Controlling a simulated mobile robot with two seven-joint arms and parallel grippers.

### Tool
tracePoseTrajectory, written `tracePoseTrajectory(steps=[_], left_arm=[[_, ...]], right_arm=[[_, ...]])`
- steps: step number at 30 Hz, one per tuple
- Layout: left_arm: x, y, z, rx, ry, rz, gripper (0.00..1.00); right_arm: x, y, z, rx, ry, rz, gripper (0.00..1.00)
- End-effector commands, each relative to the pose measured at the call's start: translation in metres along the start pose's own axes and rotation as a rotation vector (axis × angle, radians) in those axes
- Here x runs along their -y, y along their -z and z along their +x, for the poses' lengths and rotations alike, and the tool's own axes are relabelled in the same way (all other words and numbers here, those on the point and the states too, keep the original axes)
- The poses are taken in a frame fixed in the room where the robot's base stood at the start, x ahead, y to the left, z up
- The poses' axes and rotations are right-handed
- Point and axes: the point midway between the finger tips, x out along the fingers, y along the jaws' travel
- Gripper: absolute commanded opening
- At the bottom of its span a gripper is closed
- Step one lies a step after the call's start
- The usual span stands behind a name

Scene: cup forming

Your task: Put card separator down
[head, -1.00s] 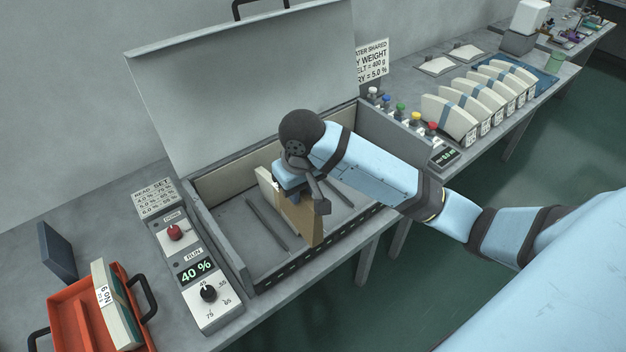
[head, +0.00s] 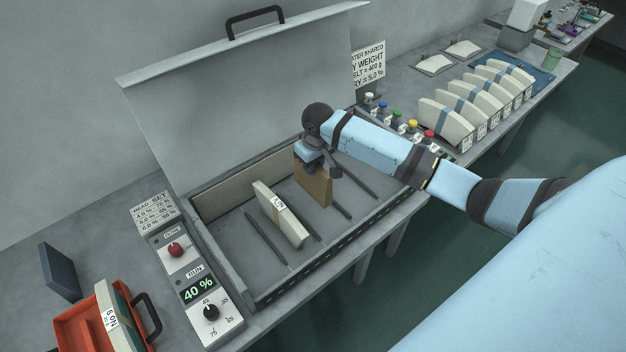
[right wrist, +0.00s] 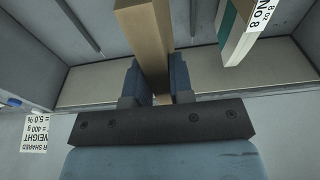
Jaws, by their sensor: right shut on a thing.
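The card separator (head: 313,185) is a flat tan board, held upright over the middle of the open grey box. My right gripper (head: 313,160) is shut on its upper edge. In the right wrist view the separator (right wrist: 144,35) sits between the two blue fingers of the gripper (right wrist: 155,82). I cannot tell whether its lower edge touches the box floor. A cream stack (head: 280,214) with a label stands in the box to the left of the separator, apart from it; it also shows in the right wrist view (right wrist: 234,38). My left gripper is not in view.
The box (head: 222,254) has dark rails on its floor and its lid (head: 245,95) stands open behind. A control panel (head: 197,289) is at its left, beside a red tray (head: 75,330). Several cream stacks (head: 447,120) stand on the right bench.

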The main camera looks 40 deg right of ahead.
Motion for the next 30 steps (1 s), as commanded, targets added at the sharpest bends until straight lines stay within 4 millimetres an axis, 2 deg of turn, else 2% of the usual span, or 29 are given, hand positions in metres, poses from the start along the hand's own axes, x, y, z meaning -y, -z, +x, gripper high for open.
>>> tracePoseTrajectory(steps=[3,11,18,29,30], left_arm=[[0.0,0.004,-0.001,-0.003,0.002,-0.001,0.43],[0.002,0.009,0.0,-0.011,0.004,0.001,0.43],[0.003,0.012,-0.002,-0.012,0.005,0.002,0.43],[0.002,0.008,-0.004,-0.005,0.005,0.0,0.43],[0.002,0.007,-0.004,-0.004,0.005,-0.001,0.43]], right_arm=[[0.0,-0.003,0.02,0.001,-0.001,0.001,0.0],[0.0,-0.005,0.04,0.0,0.0,0.001,0.0],[0.0,-0.009,0.072,0.0,-0.001,0.001,0.0],[0.0,-0.009,0.076,-0.001,-0.001,0.001,0.0],[0.0,-0.009,0.076,-0.001,-0.001,0.0,0.28]])
